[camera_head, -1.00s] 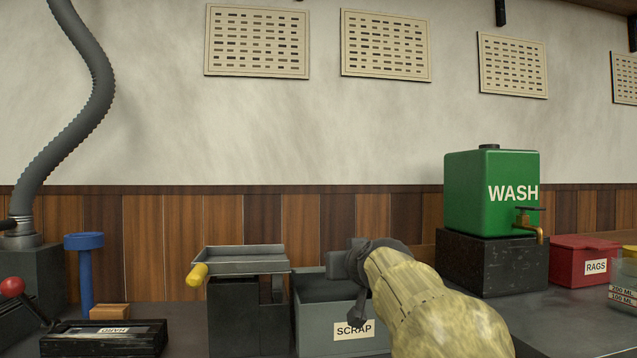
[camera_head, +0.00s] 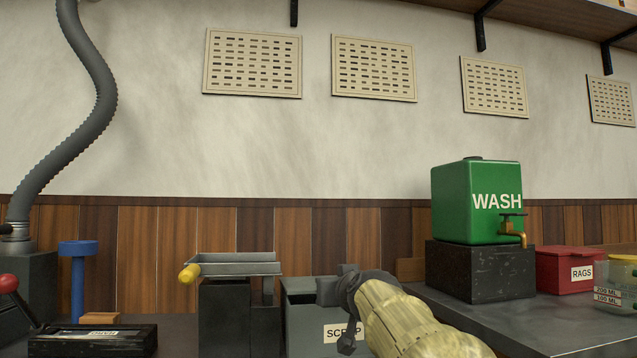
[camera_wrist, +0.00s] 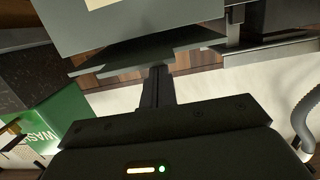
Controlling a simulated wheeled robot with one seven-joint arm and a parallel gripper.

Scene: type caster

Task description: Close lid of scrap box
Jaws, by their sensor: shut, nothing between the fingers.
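The grey scrap box (camera_head: 300,317) stands on the bench at bottom centre in the head view, its white label (camera_head: 343,333) partly covered by my gripper. My gripper (camera_head: 347,343) is in front of the box's right part, its dark fingers pointing down. In the wrist view, my gripper's fingers (camera_wrist: 158,78) are together and empty. The grey box (camera_wrist: 140,20) fills the top of that view, with a thin grey plate (camera_wrist: 150,57) near the fingertips, possibly the lid. I cannot tell whether they touch. My gripper hides much of the box top, so the lid's angle is unclear.
A black stand with a metal tray (camera_head: 235,265) and yellow knob is close left of the box. The green WASH tank (camera_head: 477,205) on a dark block and the red RAGS box (camera_head: 566,272) stand right. Bare bench (camera_head: 470,315) lies between.

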